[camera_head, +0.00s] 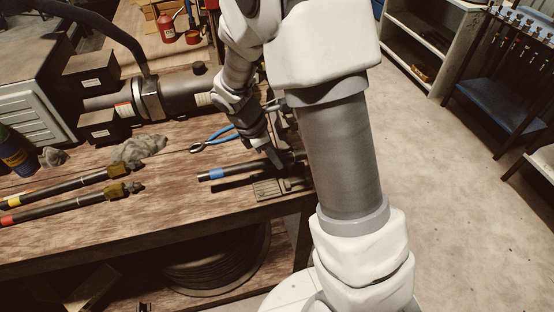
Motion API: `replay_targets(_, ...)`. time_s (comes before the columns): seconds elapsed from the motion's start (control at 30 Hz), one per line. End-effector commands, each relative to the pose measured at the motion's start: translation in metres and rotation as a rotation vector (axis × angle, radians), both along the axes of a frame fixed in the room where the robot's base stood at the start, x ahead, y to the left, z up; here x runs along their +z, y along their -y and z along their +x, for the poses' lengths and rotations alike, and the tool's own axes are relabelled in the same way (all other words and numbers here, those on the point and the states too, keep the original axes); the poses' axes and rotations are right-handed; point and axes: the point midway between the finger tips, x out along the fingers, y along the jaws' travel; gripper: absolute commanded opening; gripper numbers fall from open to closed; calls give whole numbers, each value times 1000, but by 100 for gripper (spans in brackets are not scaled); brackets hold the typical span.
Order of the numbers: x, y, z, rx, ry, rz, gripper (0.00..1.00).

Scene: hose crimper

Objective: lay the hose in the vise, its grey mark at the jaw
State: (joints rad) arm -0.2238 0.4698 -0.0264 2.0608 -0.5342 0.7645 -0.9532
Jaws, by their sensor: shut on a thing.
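A short black hose (243,170) with a blue band near its left end lies level in the picture, above the front right of the workbench. My gripper (275,163) points down and is shut on the hose, right of the blue band. The vise (268,190) is at the bench's front right corner, below and beside the hose; my arm hides much of it. I cannot tell whether the hose touches the vise. No grey mark can be made out, and the hose's right end is hidden by my arm.
Blue-handled pliers (217,140) lie behind the hose. Two longer hoses with brass fittings (118,170) lie at left, near a grey rag (140,150). A dark cylindrical machine (178,97) stands at the back. The bench (165,212) is clear along its front middle.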

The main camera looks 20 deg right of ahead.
Motion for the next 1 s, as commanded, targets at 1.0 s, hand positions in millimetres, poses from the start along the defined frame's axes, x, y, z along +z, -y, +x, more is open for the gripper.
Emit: replay_targets(1.0, -30, 0, 23, 0, 1, 0, 0)
